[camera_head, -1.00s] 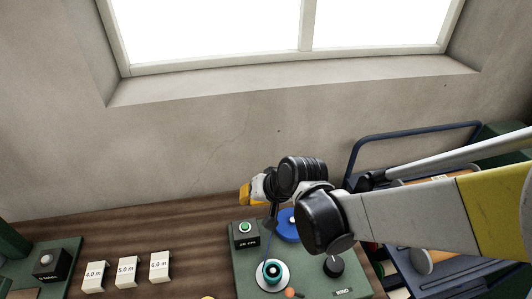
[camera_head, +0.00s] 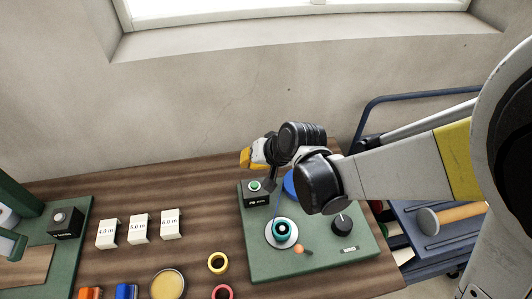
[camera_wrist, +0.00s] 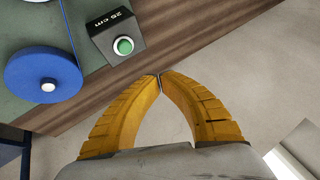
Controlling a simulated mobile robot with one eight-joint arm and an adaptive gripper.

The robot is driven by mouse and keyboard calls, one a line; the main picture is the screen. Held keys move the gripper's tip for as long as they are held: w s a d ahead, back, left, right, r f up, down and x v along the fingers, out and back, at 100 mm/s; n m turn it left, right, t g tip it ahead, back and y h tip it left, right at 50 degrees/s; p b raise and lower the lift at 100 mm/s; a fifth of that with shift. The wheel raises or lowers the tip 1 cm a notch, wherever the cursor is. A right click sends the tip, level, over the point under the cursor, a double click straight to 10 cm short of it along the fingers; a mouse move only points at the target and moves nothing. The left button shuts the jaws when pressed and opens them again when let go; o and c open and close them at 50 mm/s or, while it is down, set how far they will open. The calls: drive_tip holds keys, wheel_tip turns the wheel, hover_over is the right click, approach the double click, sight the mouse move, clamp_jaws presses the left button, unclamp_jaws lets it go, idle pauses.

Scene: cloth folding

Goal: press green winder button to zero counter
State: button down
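The green winder button (camera_head: 254,185) sits on top of a small dark box (camera_head: 257,199) at the back left corner of the green winder board (camera_head: 262,266). In the wrist view the button (camera_wrist: 123,46) is green with a pale ring, and the box top reads "25 cm". My gripper (camera_head: 246,158) hangs above and behind the box, apart from the button. In the wrist view its two yellow fingers (camera_wrist: 159,76) meet at the tips with nothing between them. The fingertips appear just beyond the box's edge.
A blue spool (camera_wrist: 44,77) stands beside the button box. The board also carries a teal spool (camera_head: 281,231) and a black knob (camera_head: 341,222). White length blocks (camera_head: 138,229) and coloured rings (camera_head: 218,263) lie left on the wooden table. The wall is close behind.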

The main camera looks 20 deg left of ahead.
drive_tip(key=b, duration=0.5)
approach(246, 181)
drive_tip(key=x, duration=0.5)
drive_tip(key=shift+w+a+r, duration=0.15)
drive_tip(key=shift+a+r, duration=0.15)
drive_tip(key=shift+a, duration=0.05)
drive_tip(key=shift+f, duration=0.1)
idle(0.3)
drive_tip(key=shift+f+b, duration=0.3)
drive_tip(key=shift+f+b, duration=0.45)
idle(0.6)
idle(0.3)
drive_tip(key=shift+r+p, duration=0.6)
drive_tip(key=shift+r, duration=0.3)
wheel_tip(246, 181, up, 5)
drive_tip(key=p, duration=0.3)
drive_tip(key=shift+p, duration=0.4)
